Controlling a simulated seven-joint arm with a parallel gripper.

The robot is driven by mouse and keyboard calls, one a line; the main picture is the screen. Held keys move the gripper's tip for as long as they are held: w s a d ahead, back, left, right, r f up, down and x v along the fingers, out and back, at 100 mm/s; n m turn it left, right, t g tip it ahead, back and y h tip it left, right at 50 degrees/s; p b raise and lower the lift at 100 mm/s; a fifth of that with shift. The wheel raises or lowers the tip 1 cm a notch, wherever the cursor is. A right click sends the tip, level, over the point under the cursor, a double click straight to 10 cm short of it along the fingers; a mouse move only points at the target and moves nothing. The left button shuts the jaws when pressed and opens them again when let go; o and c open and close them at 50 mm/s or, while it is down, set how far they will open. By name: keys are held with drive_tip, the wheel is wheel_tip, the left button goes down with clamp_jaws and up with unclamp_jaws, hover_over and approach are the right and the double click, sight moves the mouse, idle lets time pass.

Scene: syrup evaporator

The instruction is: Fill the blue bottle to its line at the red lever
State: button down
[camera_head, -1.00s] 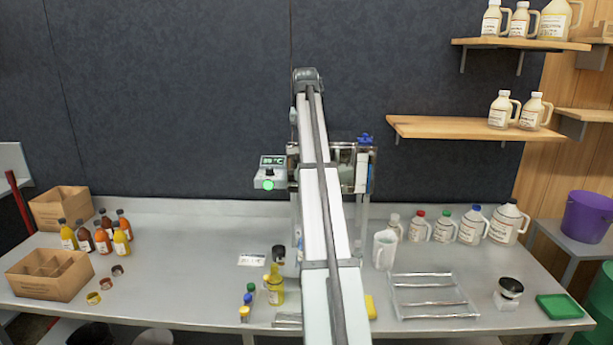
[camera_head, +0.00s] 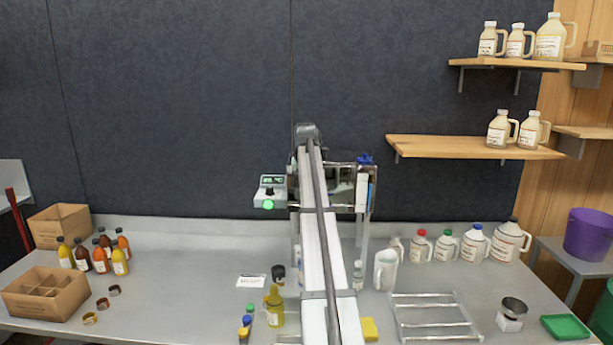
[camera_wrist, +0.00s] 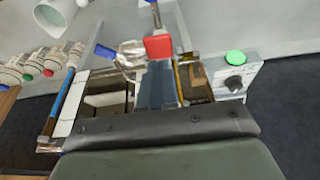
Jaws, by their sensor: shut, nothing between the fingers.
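A jug with a blue cap (camera_head: 475,243) stands upright in the row at the right back of the bench, apart from my arm. It is the only blue-marked jug I can make out. The evaporator (camera_head: 362,185) stands at mid bench, largely hidden behind my arm in the head view. In the wrist view a red lever (camera_wrist: 158,46) shows just past the tips of my gripper (camera_wrist: 157,66). My gripper is shut and empty, over the evaporator; I cannot tell whether it touches the lever. In the head view my gripper is hidden.
A control box (camera_head: 270,192) with a green light sits left of the evaporator. A white pitcher (camera_head: 385,270) and a wire rack (camera_head: 433,315) stand to the right. A yellow bottle (camera_head: 275,312) stands front centre. Cardboard boxes (camera_head: 48,292) and several syrup bottles fill the left.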

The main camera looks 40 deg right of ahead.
drive_tip(key=shift+f, duration=1.6)
drive_tip(key=shift+s, duration=0.1)
drive_tip(key=f+t+h, duration=0.2)
drive_tip(key=a+f, duration=0.1)
drive_tip(key=shift+s+t+h, duration=0.35)
drive_tip(key=shift+t+h, duration=0.05)
drive_tip(key=shift+r, duration=0.3)
idle(1.1)
drive_tip(key=shift+r, duration=0.6)
